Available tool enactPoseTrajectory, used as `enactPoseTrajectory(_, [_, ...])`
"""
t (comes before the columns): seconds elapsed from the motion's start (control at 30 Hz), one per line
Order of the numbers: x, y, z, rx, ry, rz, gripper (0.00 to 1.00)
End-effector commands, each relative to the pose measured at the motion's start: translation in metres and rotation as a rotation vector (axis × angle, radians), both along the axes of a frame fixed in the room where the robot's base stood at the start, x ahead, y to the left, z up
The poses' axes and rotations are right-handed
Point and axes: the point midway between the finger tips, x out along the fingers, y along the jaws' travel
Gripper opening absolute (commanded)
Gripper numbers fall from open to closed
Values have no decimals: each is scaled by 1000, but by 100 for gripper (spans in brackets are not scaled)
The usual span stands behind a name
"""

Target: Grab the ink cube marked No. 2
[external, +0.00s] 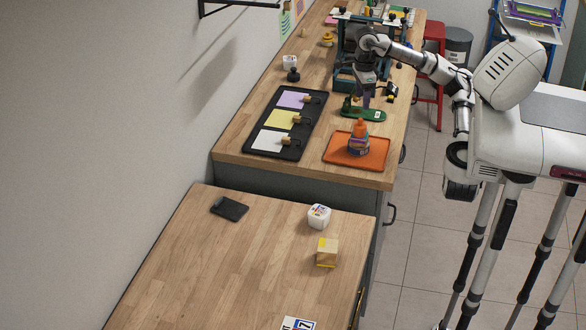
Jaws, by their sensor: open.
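I cannot read a No. 2 on any cube in the external view. A white cube with dark marks (319,216) sits on the near, lower wooden counter. A wooden block with a yellow face (327,252) stands just in front of it. My gripper (366,100) points down over the far counter, just above or beside a green stand (363,113). It is open, and I see nothing held in it. It is well away from the white cubes.
An orange tray (375,163) with a stacked ring toy (359,137) lies in front of my gripper. A black tray (262,145) with coloured sheets is left of it. A rack (345,40) stands behind. A dark flat object (229,208) lies on the near counter, mostly clear.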

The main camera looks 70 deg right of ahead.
Motion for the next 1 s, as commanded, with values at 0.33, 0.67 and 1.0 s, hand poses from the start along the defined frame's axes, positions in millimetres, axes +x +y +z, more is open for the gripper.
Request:
enactPoseTrajectory(0.33, [0, 0, 0, 0, 0, 0, 62])
enactPoseTrajectory(0.67, [0, 0, 0, 0, 0, 0, 76])
enactPoseTrajectory(1.0, [48, 92, -14, -1, 0, 236, 76])
